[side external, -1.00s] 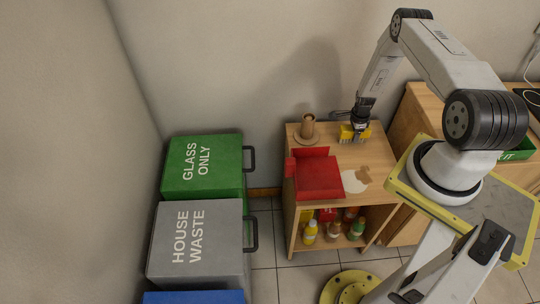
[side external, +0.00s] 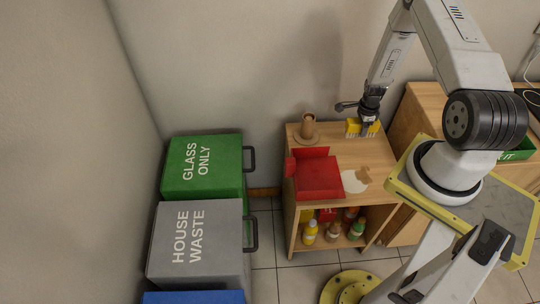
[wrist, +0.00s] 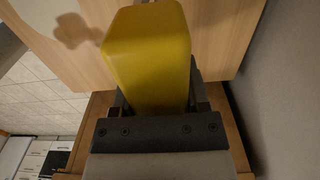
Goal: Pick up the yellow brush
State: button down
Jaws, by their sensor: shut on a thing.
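The yellow brush (side external: 353,126) is in my gripper (side external: 368,122), above the back right part of the wooden cabinet top in the side view. In the wrist view the yellow brush (wrist: 150,55) fills the upper middle, between the dark fingers. My gripper is shut on it. The brush appears raised a little off the top, but the exact gap is hard to tell. The fingertips are mostly hidden by the brush in the wrist view.
On the cabinet top (side external: 345,148) are a red dustpan-like tray (side external: 319,178), a brown stand (side external: 308,129) and a pale spill (side external: 355,180). Bottles (side external: 310,232) stand on the shelf below. Green (side external: 202,165) and grey (side external: 196,240) bins are at left. The wall is close behind.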

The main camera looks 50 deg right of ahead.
jog(key=s+a+r, duration=0.6)
jog(key=s, duration=0.2)
jog(key=shift+a, duration=0.4)
jog(key=shift+s, duration=0.1)
jog(key=c, duration=0.6)
grip_release()
jog(key=c, duration=0.6)
jog(key=shift+s+d+f+n, duration=0.45)
jog(key=shift+s+n, duration=0.35)
jog(key=shift+n, duration=2.2)
jog(key=shift+s+d+f+n, duration=0.2)
jog(key=shift+s+f+n, duration=0.5)
jog(key=shift+n, duration=2.3)
jog(key=shift+s+d+f+n, duration=0.35)
jog(key=shift+s+n, duration=0.6)
jog(key=shift+n, duration=2.05)
